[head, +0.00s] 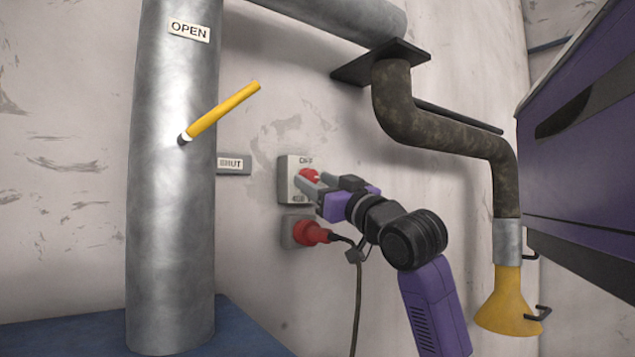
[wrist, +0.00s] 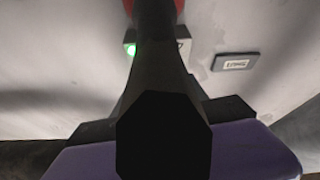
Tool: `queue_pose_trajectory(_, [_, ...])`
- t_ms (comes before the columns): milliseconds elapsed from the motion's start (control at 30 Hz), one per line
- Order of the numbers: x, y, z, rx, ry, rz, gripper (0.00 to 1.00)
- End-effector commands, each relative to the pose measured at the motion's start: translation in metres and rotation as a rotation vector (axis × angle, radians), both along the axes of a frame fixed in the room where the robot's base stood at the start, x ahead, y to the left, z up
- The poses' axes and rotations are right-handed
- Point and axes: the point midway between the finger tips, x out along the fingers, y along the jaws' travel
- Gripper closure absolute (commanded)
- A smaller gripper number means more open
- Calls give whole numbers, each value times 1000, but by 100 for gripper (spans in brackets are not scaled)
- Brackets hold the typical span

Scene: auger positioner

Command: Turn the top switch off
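The top switch is a grey box (head: 283,182) on the wall with a red knob (head: 309,174) on its front. My gripper (head: 312,182) is at the knob, its fingertips overlapping it in the head view. Whether the fingers press on the knob or stand just around it cannot be made out. A lit green lamp (wrist: 131,50) shows on the box beside the finger.
A red plug (head: 311,233) with a hanging cable sits in a socket just below the switch. A large grey pipe (head: 172,220) with a yellow lever (head: 222,112) stands at left. A purple cabinet (head: 590,150) is at right, near a hose with a yellow nozzle (head: 508,303).

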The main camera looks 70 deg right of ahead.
Motion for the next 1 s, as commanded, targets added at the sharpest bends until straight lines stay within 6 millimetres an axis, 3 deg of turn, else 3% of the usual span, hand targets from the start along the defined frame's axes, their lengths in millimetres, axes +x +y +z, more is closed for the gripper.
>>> queue_pose_trajectory(33, [0, 0, 0, 0, 0, 0, 62])
queue_pose_trajectory(233, [0, 0, 0, -1, -1, 0, 100])
queue_pose_trajectory(667, [-1, -1, -1, -64, 36, 0, 100])
queue_pose_trajectory(1000, [-3, -3, -1, -289, 173, 0, 100])
